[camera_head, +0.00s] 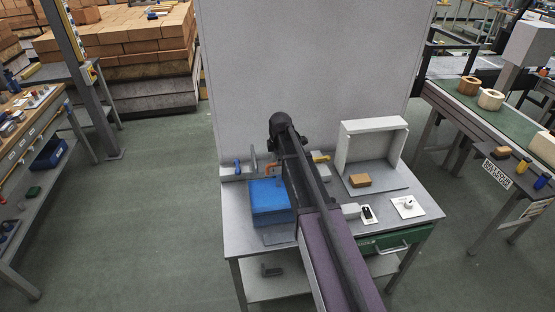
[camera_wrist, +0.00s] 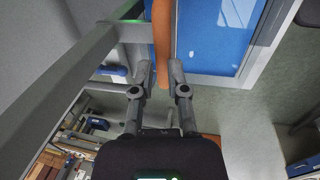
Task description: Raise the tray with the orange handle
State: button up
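The orange handle (camera_wrist: 162,35) runs from the top edge of the wrist view down between my fingertips. My gripper (camera_wrist: 161,72) has one finger on each side of it, and both tips appear to touch it. A blue panel (camera_wrist: 208,35) with a pale rim lies right beside the handle. In the head view a blue box-like tray (camera_head: 268,197) sits on the left of the grey table, with a bit of the orange handle (camera_head: 271,167) behind it. My arm hides my gripper in the head view.
A white open frame (camera_head: 343,147) and a tan block (camera_head: 360,181) stand on the right of the table (camera_head: 238,236). Small switch plates (camera_head: 408,206) lie near its front right. A grey wall panel (camera_head: 300,60) rises behind. A green drawer (camera_head: 385,243) is below the tabletop.

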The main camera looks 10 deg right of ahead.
jog(key=shift+o, duration=1.3)
jog(key=shift+r, duration=0.15)
notch_tip(320, 180, up, 13)
jog(key=s+p, duration=0.3)
jog(key=p, duration=1.1)
jog(key=s+f+m+b, duration=0.4)
jog(key=s+m+b, duration=0.1)
jog(key=s, duration=0.4)
jog(key=s+f+m+g+b, duration=0.1)
jog(key=s+f+m+b, duration=0.4)
jog(key=s+m, duration=0.2)
jog(key=s+f+m+g+b, duration=0.1)
jog(key=s+f+m+b, duration=0.4)
jog(key=s, duration=0.6)
jog(key=shift+f+m, duration=0.25)
jog(key=shift+m, duration=0.25)
jog(key=shift+s, duration=0.15)
